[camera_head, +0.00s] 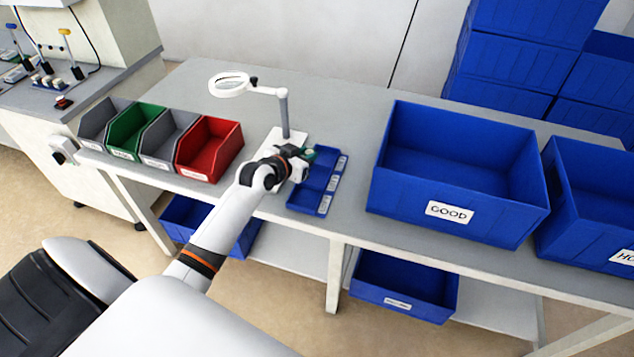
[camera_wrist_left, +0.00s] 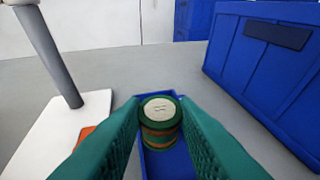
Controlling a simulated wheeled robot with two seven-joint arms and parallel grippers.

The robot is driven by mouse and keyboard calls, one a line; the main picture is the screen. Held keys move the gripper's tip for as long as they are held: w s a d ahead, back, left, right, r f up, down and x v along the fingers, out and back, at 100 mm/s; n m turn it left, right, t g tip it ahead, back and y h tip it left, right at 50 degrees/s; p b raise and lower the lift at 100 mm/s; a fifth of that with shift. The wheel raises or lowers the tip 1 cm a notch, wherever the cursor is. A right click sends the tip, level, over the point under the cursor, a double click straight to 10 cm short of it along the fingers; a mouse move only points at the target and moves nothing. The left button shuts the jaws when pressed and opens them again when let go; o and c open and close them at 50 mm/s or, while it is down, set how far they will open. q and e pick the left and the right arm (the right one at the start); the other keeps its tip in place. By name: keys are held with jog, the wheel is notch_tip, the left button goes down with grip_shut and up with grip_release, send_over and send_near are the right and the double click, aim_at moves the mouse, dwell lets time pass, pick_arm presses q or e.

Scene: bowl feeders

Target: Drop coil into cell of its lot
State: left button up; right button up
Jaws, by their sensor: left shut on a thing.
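My left gripper (camera_head: 309,156) is over the far-left part of a blue divided tray (camera_head: 304,199) with small labels along its right side. In the wrist view its green fingers are shut on a round coil (camera_wrist_left: 160,133), which has a pale marked top, green rims and a copper-coloured band. The coil is upright between the fingertips, with the blue tray's floor (camera_wrist_left: 172,168) around it below. I cannot tell whether the coil touches the tray. The fingers hide part of the tray, and the cell labels are too small to read. My right gripper is not in view.
A magnifier (camera_head: 232,84) on a white base stands just left of the tray. Grey, green and red bins, including a red bin (camera_head: 208,146), stand farther left. A large blue GOOD crate (camera_head: 455,180) stands close on the right, with another crate (camera_head: 597,200) beyond it.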

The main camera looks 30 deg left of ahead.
pick_arm(q)
jog(key=shift+r, duration=0.1)
jog(key=o, duration=1.1)
jog(key=shift+o, duration=0.2)
jog(key=v, duration=1.2)
